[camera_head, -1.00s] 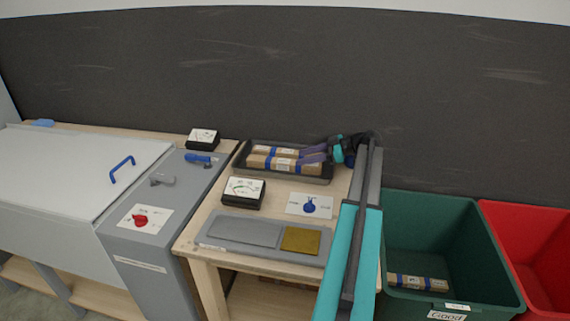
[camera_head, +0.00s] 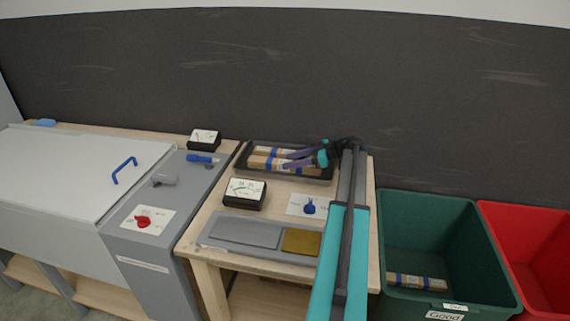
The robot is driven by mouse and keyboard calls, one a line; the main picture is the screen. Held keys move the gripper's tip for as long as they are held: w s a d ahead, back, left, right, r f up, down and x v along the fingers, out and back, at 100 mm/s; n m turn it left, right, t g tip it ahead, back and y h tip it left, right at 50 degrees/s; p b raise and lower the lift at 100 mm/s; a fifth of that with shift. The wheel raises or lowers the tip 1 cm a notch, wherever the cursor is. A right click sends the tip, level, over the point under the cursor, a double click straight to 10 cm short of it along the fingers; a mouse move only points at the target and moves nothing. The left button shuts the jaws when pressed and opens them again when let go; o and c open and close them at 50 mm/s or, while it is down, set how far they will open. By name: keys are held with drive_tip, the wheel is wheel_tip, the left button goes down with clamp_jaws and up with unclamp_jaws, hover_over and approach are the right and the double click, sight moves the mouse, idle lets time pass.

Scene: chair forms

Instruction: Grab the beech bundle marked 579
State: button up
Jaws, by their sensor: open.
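Two wooden bundles with blue bands lie side by side in a dark tray (camera_head: 243,158) at the back of the bench. The front bundle (camera_head: 262,163) and the back bundle (camera_head: 266,151) are both partly covered by my gripper. The markings are too small to read, so I cannot tell which is 579. My gripper (camera_head: 288,158) has purple fingers and reaches in from the right, over the right half of the bundles. It is open and holds nothing. Whether the fingers touch a bundle cannot be told.
A green bin (camera_head: 440,235) marked "Good" holds another banded bundle (camera_head: 417,282). A red bin (camera_head: 535,250) stands right of it. A gauge (camera_head: 244,192), a blue knob (camera_head: 309,207) and a grey plate (camera_head: 245,231) sit in front of the tray.

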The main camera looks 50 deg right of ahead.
drive_tip(key=shift+w+a+f, duration=0.25)
drive_tip(key=shift+w+a, duration=0.1)
drive_tip(key=shift+w, duration=0.25)
drive_tip(key=shift+c, duration=0.4)
drive_tip(key=c, duration=1)
drive_tip(key=shift+r, duration=0.2)
drive_tip(key=shift+r+b, duration=0.55)
drive_tip(key=shift+r, duration=0.75)
drive_tip(key=shift+s+r, duration=0.25)
drive_tip(key=s+a+b, duration=0.1)
drive_tip(key=s, duration=0.4)
drive_tip(key=s+a+r+b, duration=0.1)
drive_tip(key=s+a, duration=0.1)
drive_tip(key=s, duration=0.3)
drive_tip(key=s+a+b, duration=0.1)
drive_tip(key=s, duration=0.3)
drive_tip(key=shift+s+a+r, duration=0.25)
drive_tip(key=shift+s+a, duration=0.1)
drive_tip(key=shift+s, duration=0.05)
